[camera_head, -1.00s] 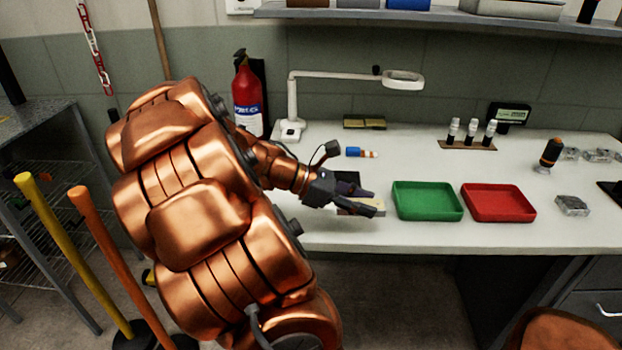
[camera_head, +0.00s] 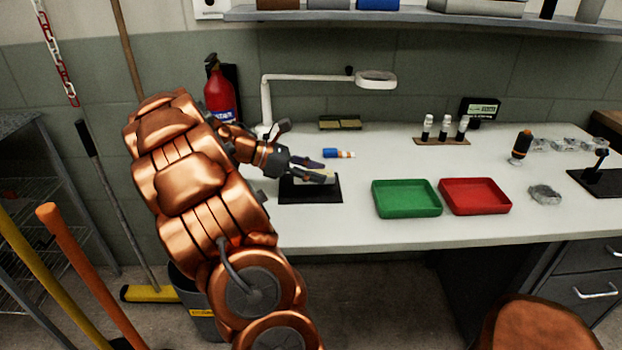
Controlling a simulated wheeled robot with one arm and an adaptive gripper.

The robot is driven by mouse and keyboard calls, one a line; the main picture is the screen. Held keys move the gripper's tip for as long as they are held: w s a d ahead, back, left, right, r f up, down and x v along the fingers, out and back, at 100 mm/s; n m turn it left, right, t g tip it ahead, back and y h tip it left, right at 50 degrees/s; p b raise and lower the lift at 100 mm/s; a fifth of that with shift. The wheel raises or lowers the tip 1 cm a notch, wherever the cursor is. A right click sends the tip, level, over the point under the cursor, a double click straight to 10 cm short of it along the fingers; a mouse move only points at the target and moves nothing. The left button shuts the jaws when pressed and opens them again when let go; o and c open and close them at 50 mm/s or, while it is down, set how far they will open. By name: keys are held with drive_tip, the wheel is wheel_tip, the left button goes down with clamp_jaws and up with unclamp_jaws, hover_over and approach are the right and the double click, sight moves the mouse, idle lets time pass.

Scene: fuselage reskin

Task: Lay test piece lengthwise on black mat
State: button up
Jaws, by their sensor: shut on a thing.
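The black mat (camera_head: 312,195) lies on the white bench, left of the green tray. My gripper (camera_head: 318,171) is over the far part of the mat and shut on the test piece (camera_head: 315,178), a small pale block. The block sits between the fingers, its long side running roughly left to right in the picture. The fingers hide part of it. I cannot tell whether it touches the mat or is just above it.
A green tray (camera_head: 406,198) and a red tray (camera_head: 474,196) stand right of the mat. A blue and orange tube (camera_head: 338,153) lies behind the gripper. A white lamp (camera_head: 330,78) stands at the back left. The bench front is clear.

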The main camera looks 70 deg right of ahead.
sight(311, 187)
drive_tip(key=shift+w+d+f, duration=0.15)
drive_tip(key=shift+w+d, duration=0.75)
drive_tip(key=shift+d, duration=0.15)
wheel_tip(311, 187, down, 4)
drive_tip(key=shift+r+b, duration=0.2)
drive_tip(key=shift+b, duration=0.1)
drive_tip(key=o, duration=1.2)
